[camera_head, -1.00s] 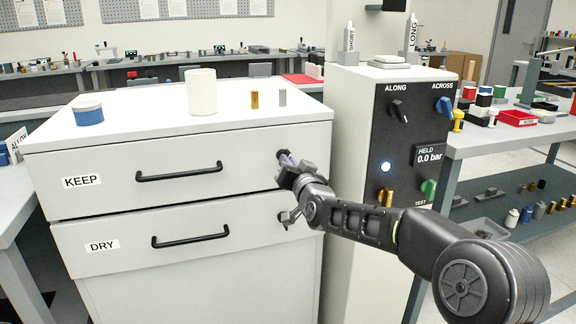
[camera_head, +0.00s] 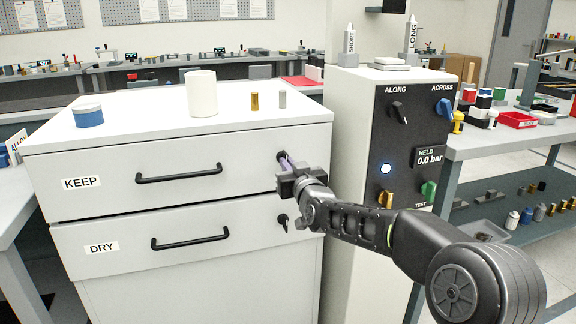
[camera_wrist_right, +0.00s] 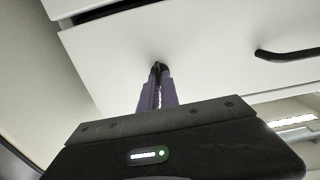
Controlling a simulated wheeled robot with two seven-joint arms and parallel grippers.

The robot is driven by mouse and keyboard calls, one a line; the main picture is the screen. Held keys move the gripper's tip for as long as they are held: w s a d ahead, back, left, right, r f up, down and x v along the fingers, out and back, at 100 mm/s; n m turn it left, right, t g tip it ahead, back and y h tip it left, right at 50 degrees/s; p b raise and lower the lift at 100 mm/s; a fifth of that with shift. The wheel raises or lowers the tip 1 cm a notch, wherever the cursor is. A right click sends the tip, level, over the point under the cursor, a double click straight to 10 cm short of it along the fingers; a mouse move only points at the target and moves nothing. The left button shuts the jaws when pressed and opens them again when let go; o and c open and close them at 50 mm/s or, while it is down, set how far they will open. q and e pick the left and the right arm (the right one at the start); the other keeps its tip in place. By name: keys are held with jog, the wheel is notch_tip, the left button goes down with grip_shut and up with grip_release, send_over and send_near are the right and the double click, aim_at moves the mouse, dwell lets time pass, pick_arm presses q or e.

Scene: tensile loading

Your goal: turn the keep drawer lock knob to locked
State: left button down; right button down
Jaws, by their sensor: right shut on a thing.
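The keep drawer (camera_head: 110,176), labelled KEEP, is shut at the top of the white cabinet. Its lock knob is at the drawer's right side, mostly hidden in the head view by my right gripper (camera_head: 285,160). In the right wrist view, the small dark knob (camera_wrist_right: 158,68) sits between the fingertips of my right gripper (camera_wrist_right: 158,80). The fingers are shut on it, and which way the knob points is hard to tell. The dry drawer's lock knob (camera_head: 283,220) shows below, uncovered. My left gripper is not in view.
The dry drawer (camera_head: 80,265) is shut below.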

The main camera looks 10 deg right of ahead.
jog(key=c, duration=1.6)
grip_release()
jog(key=shift+s, duration=0.1)
jog(key=s, duration=0.7)
jog(key=shift+s+d, duration=0.3)
